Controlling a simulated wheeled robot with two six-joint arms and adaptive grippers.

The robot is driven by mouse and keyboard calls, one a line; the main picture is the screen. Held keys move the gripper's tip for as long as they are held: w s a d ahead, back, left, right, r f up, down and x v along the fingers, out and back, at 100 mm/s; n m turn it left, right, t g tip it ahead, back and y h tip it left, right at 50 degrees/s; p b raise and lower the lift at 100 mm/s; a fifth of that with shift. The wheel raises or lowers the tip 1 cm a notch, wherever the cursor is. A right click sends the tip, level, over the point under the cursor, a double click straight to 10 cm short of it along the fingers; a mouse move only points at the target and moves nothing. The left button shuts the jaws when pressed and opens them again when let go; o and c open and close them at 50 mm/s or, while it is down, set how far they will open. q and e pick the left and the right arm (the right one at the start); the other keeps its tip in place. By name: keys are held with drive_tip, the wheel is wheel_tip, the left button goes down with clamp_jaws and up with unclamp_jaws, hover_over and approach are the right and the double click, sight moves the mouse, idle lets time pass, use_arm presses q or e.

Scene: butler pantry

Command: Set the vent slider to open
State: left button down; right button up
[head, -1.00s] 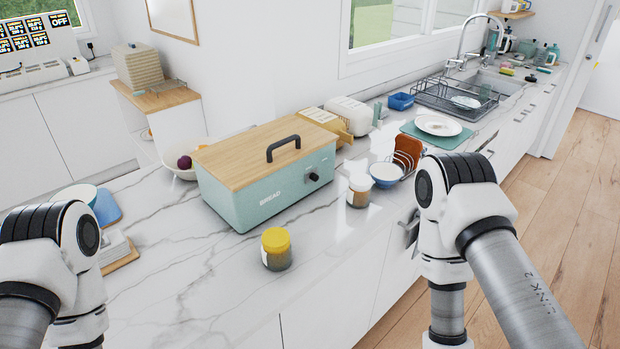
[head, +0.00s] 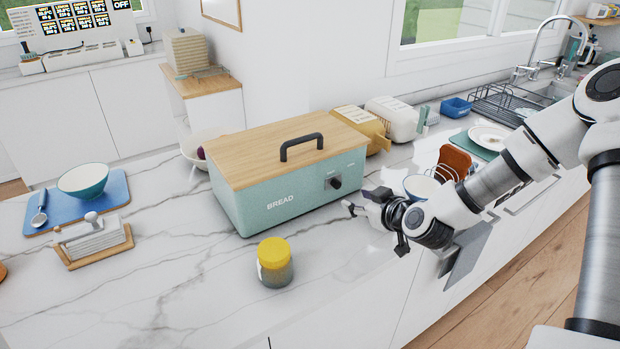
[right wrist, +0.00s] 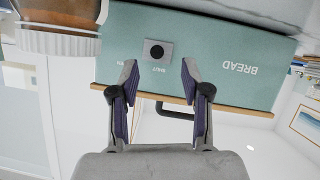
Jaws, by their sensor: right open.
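The bread box (head: 290,205) is pale green with a wooden lid and black handle, standing on the marble counter. On its front, at the right end, a black vent slider knob (head: 334,183) sits on a small grey plate. In the upside-down right wrist view, the knob (right wrist: 156,51) is close ahead, with a label on the plate that seems to read "SHUT". My right gripper (head: 364,200) is open and empty in front of the box's right end. In the wrist view its fingertips (right wrist: 159,68) spread either side of the knob's line, apart from it. My left gripper is out of view.
A yellow-lidded jar (head: 274,262) stands before the box. A white-lidded jar (right wrist: 58,42) is close beside my right gripper. A blue-white bowl (head: 422,187) and a rack stand behind my right wrist.

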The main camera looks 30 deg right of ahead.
sight(339, 184)
drive_tip(key=shift+t, duration=0.3)
drive_tip(key=x, duration=0.3)
drive_tip(key=r+x, duration=0.1)
drive_tip(key=x, duration=0.4)
drive_tip(key=shift+w+r+b, duration=0.2)
drive_tip(key=shift+w+b, duration=0.1)
drive_tip(key=shift+w, duration=0.35)
drive_tip(key=shift+s+r, duration=0.25)
drive_tip(key=shift+s, duration=0.1)
drive_tip(key=shift+w, duration=0.1)
clamp_jaws()
